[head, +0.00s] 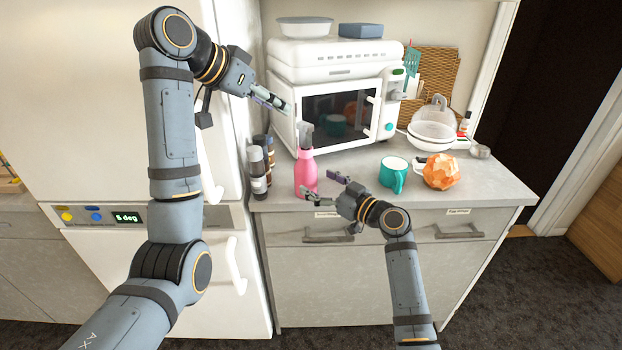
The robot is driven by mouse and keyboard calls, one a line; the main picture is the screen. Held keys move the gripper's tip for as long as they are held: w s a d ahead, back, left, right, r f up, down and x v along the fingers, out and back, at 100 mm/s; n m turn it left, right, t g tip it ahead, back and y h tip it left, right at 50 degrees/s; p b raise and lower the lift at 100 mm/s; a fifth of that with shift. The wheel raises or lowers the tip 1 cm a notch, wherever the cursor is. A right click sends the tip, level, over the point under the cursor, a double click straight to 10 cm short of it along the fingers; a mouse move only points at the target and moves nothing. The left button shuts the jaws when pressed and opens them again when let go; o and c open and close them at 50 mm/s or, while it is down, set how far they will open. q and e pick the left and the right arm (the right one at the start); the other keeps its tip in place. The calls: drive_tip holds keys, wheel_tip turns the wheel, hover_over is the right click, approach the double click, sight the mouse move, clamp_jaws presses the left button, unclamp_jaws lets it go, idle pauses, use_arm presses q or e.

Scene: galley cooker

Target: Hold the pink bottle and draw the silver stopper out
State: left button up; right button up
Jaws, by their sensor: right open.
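The pink bottle (306,176) stands upright on the counter in front of the microwave. The silver-grey stopper (305,134) sits in its neck. My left gripper (277,101) is up and to the left of the stopper, apart from it, with its fingers pointing down to the right. The gap between its fingers is not clear. My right gripper (318,184) is low at the bottle's right side, open. One finger overlaps the bottle's lower part in the picture and the other is to its right. Whether it touches the bottle cannot be told.
Dark bottles (258,172) stand close left of the pink bottle, beside the fridge (105,120). A microwave (338,108) is behind. A teal mug (393,174), an orange faceted object (441,171) and white bowls (432,133) are to the right. The counter's front right is clear.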

sight(306, 176)
drive_tip(key=x, duration=0.5)
drive_tip(key=shift+c, duration=0.4)
drive_tip(key=c, duration=1.4)
drive_tip(key=shift+c, duration=0.2)
